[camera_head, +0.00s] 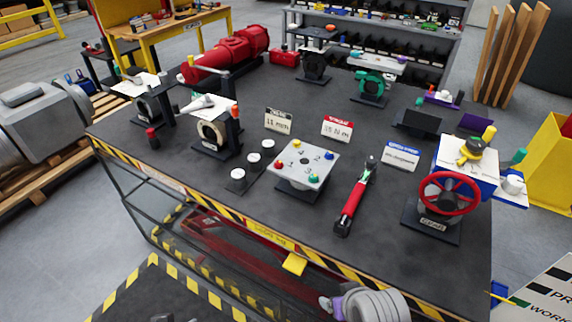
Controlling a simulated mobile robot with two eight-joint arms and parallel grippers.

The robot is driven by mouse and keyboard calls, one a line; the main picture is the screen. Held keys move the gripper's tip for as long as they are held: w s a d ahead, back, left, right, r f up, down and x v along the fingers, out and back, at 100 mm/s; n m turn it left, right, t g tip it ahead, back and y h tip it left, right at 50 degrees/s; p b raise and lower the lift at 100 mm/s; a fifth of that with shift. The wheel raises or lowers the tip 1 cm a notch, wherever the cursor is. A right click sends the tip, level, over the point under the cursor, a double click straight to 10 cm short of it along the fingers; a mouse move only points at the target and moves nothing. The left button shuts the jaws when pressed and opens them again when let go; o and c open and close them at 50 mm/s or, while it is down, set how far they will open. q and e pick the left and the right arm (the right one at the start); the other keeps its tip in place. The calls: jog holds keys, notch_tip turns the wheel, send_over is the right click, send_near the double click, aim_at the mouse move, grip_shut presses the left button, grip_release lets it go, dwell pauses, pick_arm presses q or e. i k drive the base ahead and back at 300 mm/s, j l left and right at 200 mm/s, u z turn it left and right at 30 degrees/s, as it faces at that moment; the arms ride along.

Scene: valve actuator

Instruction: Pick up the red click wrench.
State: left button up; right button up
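The red click wrench (352,203) lies on the dark workbench (250,205), right of the middle of the head view. Its dark end points to the front edge and its metal head points away, toward the back. It lies between a light square plate with coloured knobs (303,165) and a red handwheel valve (449,193). Nothing covers the wrench, and no gripper touches it. I make out neither gripper clearly in this view. Small dark parts show at the bottom edge, too cut off to identify.
A white label card (401,157) stands behind the wrench, and a red-topped card (337,128) stands further left. Round white pieces (254,158) lie on a dark strip to the left. A grey ribbed cylinder (374,305) is below the bench's striped front edge. The bench front by the wrench is clear.

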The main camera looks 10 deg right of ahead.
aim_at(349, 209)
jog(key=k+l+z, duration=0.1)
jog(key=z, duration=0.35)
jog(key=k+l+z, duration=0.1)
jog(key=l+z, duration=0.2)
jog(key=z, duration=0.15)
jog(key=i+j, duration=0.35)
jog(key=i+z, duration=0.05)
jog(key=i, duration=0.05)
